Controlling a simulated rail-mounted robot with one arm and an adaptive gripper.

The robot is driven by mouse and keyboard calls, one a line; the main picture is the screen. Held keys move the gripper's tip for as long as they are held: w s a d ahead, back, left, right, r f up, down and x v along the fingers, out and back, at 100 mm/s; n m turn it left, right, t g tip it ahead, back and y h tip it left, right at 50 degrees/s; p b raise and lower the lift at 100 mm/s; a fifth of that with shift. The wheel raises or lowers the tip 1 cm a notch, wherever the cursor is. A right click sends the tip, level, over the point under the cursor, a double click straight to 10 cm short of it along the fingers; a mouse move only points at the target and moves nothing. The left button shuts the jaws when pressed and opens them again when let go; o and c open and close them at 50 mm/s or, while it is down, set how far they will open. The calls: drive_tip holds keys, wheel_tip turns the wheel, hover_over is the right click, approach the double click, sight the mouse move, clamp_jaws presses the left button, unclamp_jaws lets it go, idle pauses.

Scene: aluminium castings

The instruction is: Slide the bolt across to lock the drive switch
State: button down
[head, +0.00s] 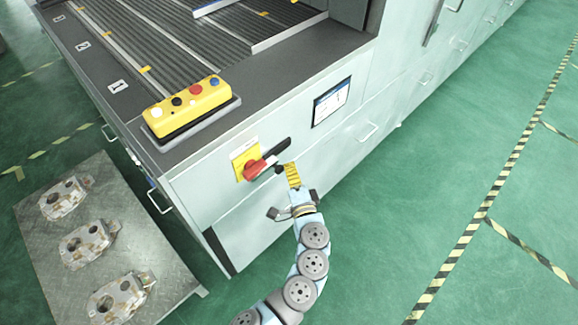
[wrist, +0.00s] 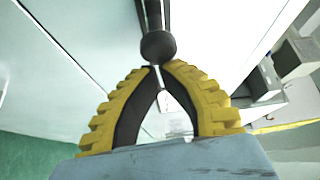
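The drive switch, with a red handle (head: 253,169) on a yellow plate (head: 240,157), is on the cabinet's pale front. A black bar (head: 277,149) slants up to the right beside the red handle. A small dark round knob (head: 279,169), which looks like the bolt's, is just below that bar. In the wrist view the knob (wrist: 158,46) is at the end of a dark rod. My gripper (head: 289,166) has yellow ribbed fingers, drawn together at the tips (wrist: 161,67) right by the knob. I cannot tell whether they touch it. The knob does not appear held between them.
A yellow button box (head: 187,103) sits on the cabinet's top edge above the switch. A display panel (head: 331,102) is to the right of the switch. A metal table (head: 50,255) with three castings stands at lower left. The green floor to the right is clear.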

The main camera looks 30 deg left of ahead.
drive_tip(key=s+d, duration=0.3)
drive_tip(key=d, duration=0.5)
drive_tip(key=shift+s+d, duration=0.35)
idle(0.6)
drive_tip(key=shift+r, duration=0.1)
idle(0.4)
